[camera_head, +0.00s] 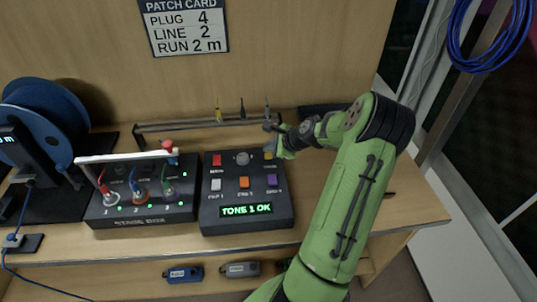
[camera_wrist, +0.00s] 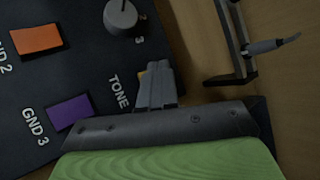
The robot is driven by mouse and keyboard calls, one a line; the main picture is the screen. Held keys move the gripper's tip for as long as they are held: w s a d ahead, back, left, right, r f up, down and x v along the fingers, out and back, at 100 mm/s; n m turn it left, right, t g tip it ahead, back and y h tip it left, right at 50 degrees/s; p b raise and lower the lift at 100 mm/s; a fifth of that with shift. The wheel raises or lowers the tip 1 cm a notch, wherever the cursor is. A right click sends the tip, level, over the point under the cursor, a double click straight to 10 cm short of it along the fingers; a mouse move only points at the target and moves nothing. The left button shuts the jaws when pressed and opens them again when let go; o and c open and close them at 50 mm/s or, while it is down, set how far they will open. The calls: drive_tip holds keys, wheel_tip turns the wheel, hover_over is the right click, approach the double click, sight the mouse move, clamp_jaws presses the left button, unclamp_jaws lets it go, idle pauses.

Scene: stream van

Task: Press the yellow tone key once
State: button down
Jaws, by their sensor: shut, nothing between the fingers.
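The dark key box (camera_head: 222,190) stands on the bench, and its green display (camera_head: 247,210) reads "TONE 1 OK". The yellow tone key (camera_head: 268,155) is at the box's upper right, mostly hidden by my gripper (camera_head: 275,147). In the wrist view, my gripper (camera_wrist: 155,82) has its two grey fingers together, empty, beside the "TONE" label.
A red key (camera_head: 216,160), a knob (camera_head: 242,158), an orange key (camera_head: 245,183) and a purple key (camera_head: 272,181) are on the same box. The stage box (camera_head: 140,212) with cables and a white bar stands left. A rack (camera_head: 190,124) runs behind.

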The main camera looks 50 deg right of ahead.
sight(270, 157)
wheel_tip(270, 157, up, 5)
drive_tip(key=p, duration=0.4)
drive_tip(key=shift+r+p, duration=0.1)
drive_tip(key=shift+p, duration=0.3)
drive_tip(key=s+a+r+n+g, duration=0.1)
drive_tip(key=a+r+n, duration=0.35)
drive_tip(key=a, duration=0.25)
drive_tip(key=a+r+n+g, duration=0.2)
drive_tip(key=a+r+n, duration=0.1)
drive_tip(key=a+n, duration=0.3)
drive_tip(key=s+a+r+n+g, duration=0.1)
drive_tip(key=a+r+n, duration=0.25)
drive_tip(key=a, duration=0.45)
drive_tip(key=s+a+r+n, duration=0.2)
drive_tip(key=s+a+n, duration=0.4)
drive_tip(key=s, duration=0.3)
drive_tip(key=s+a+r+n, duration=0.3)
drive_tip(key=s+a+n, duration=0.3)
drive_tip(key=s, duration=0.3)
drive_tip(key=shift+s+a+r+n, duration=0.15)
drive_tip(key=shift+s+r+n, duration=0.2)
drive_tip(key=shift+n, duration=0.05)
